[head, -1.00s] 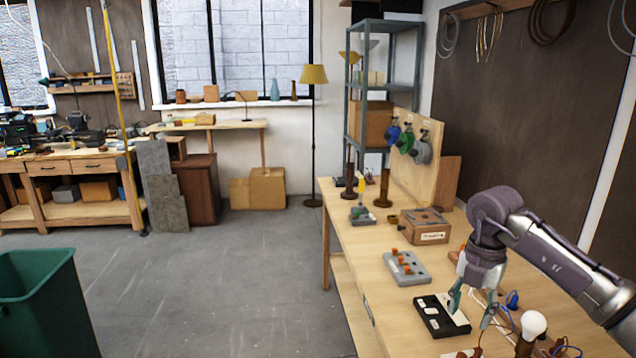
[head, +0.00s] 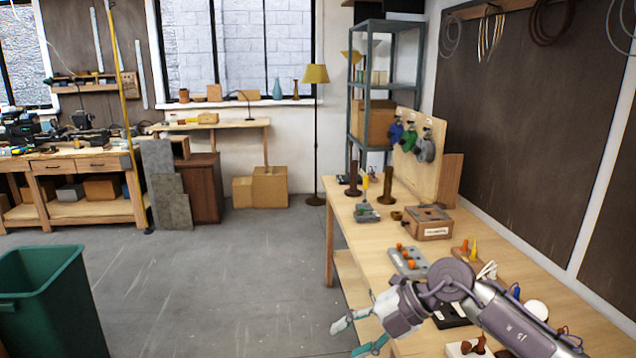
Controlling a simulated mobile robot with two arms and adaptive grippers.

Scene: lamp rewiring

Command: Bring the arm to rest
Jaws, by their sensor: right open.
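My right arm comes in from the lower right and reaches across the front of the workbench (head: 414,216). My right gripper (head: 357,338) is open and empty. Its teal-tipped fingers point to the lower left, beyond the bench's left edge and over the floor. The gripper touches nothing that I can see. My left gripper is not in view.
Under and behind my arm are a grey block with orange pieces (head: 407,260), a partly hidden black tray (head: 449,318) and a white bulb (head: 536,309). A wooden box (head: 427,224) stands farther back. A green bin (head: 45,305) stands at left; the floor between is clear.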

